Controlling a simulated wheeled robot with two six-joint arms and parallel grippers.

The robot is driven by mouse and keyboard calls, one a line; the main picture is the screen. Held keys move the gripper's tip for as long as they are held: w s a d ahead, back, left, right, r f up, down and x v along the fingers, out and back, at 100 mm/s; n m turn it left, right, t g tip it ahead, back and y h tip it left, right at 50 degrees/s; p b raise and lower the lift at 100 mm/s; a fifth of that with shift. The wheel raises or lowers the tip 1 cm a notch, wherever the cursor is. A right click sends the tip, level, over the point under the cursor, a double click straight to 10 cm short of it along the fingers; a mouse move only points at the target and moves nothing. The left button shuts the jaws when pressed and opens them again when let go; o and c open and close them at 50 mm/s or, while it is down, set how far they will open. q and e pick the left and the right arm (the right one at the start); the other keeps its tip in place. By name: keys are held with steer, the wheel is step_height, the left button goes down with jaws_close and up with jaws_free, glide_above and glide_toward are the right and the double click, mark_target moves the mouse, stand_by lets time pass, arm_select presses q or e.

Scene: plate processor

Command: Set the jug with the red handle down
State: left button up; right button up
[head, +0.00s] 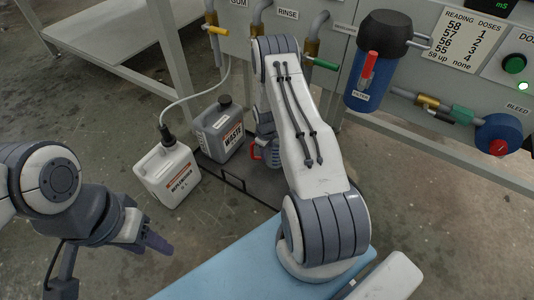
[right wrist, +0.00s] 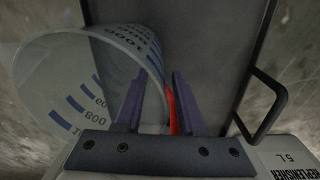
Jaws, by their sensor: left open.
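The jug (right wrist: 65,80) is clear with blue graduation marks and fills the left of the right wrist view. Its red handle (right wrist: 172,112) lies along the inner side of the right-hand finger of my right gripper (right wrist: 158,85). A gap shows between the handle and the other finger, so a firm hold is unclear. In the head view, red of the handle (head: 256,152) shows left of my right arm beside the waste can; the arm hides most of the jug. My left gripper (head: 150,235) is open and empty, low on the left.
A dark tray (head: 233,185) lies under the waste can (head: 219,130). A white replenisher can (head: 169,174) with a hose stands left of it. The plumbed panel (head: 350,20) is behind. A light-blue surface (head: 225,265) is in front. Open floor lies left.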

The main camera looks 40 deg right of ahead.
steer(key=w+a+r+n+p, duration=0.1)
steer(key=a+r+p, duration=0.45)
steer(key=r, duration=0.75)
steer(key=w+a+r+p, duration=0.1)
steer(key=a+r+p, duration=0.4)
steer(key=r, duration=0.7)
steer(key=s+a+r+p, duration=0.1)
steer(key=s+a+r, duration=0.2)
steer(key=a+r, duration=0.4)
steer(key=s+a+r+p, duration=0.1)
steer(key=s+a+r, duration=0.2)
steer(key=a+r, duration=0.4)
steer(key=s+a+r+n+y+p, duration=0.1)
steer(key=s+a+r+n+p, duration=0.2)
steer(key=s+r, duration=0.7)
steer(key=s+a+r+y+p, duration=0.1)
steer(key=s+a+r+p, duration=0.2)
steer(key=s+a+r, duration=0.75)
steer(key=s+d+r+p, duration=0.1)
steer(key=d+r+p, duration=0.1)
steer(key=r+p, duration=1.4)
steer(key=s+d+r+p, duration=0.1)
steer(key=d+r+p, duration=0.1)
steer(key=r+p, duration=1.5)
steer(key=p, duration=0.3)
steer(key=shift+s+d+p, duration=0.3)
steer(key=shift+s+d, duration=0.05)
